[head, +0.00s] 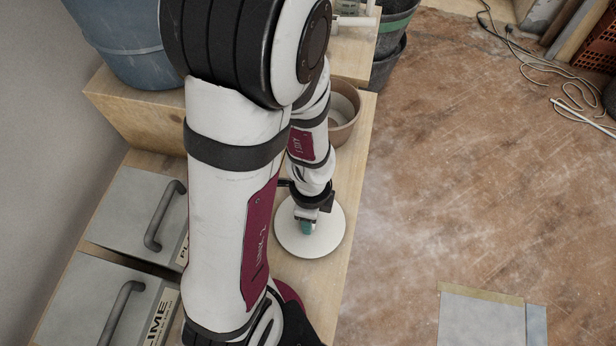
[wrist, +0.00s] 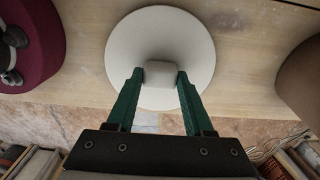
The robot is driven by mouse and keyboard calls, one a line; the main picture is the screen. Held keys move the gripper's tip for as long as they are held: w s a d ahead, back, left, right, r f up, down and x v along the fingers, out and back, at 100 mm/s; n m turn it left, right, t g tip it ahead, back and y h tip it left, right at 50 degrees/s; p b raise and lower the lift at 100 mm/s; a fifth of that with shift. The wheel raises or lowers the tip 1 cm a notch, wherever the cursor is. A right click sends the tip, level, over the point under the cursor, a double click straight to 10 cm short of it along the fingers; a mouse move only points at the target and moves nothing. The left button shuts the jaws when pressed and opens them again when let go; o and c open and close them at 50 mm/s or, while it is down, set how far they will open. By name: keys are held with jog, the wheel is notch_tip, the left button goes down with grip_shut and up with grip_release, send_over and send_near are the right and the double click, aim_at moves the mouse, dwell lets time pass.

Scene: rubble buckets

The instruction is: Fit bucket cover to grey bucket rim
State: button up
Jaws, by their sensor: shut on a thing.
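The bucket cover is a pale round disc (head: 328,238) with a square block handle at its centre. It also shows from above in the wrist view (wrist: 160,30). My gripper (wrist: 160,78) is shut on that handle, one green finger on each side. In the head view my gripper (head: 306,227) is over the disc. The disc is at or just above the wooden bench; the gap is hard to tell. A dark grey bucket (head: 386,66) stands at the top, partly hidden by the bench; I cannot tell if it is the task's grey bucket.
A brown pot (head: 346,122), open at the top, stands beyond the disc, partly behind my arm. A large blue-grey bucket (head: 130,45) stands on a wooden step at upper left. Two grey handled boxes, one marked LIME (head: 110,305), line the left. Floor at right is mostly clear.

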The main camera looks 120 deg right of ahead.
grip_shut()
notch_tip(320, 180, up, 18)
dwell(0.7)
jog(key=o, duration=0.5)
grip_release()
grip_shut()
